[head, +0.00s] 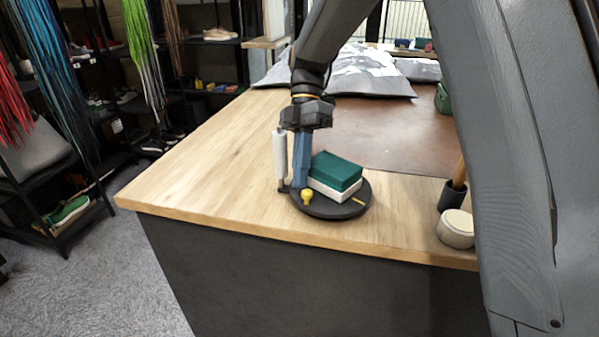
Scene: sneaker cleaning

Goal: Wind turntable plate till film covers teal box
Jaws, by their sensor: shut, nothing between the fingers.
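A round black turntable plate (330,210) lies on the wooden counter near its front edge. A teal box (336,168) sits on it, on top of a white box (335,192). The teal top and sides that I can see look bare; I cannot make out any clear film on them. A white upright roll (280,155), likely the film, stands just left of the plate. A yellow knob (307,196) is at the plate's front left. My gripper (301,184) points down with blue fingers, shut and empty, between the roll and the boxes, close by the knob. Whether it touches the knob is unclear.
A round cream-lidded tin (456,229) and a dark cup (453,194) with a wooden handle stand at the right. Grey pillow-like bags (350,75) lie at the back. The wooden counter (200,165) left of the roll is clear. Shelves with shoes and hanging laces stand left.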

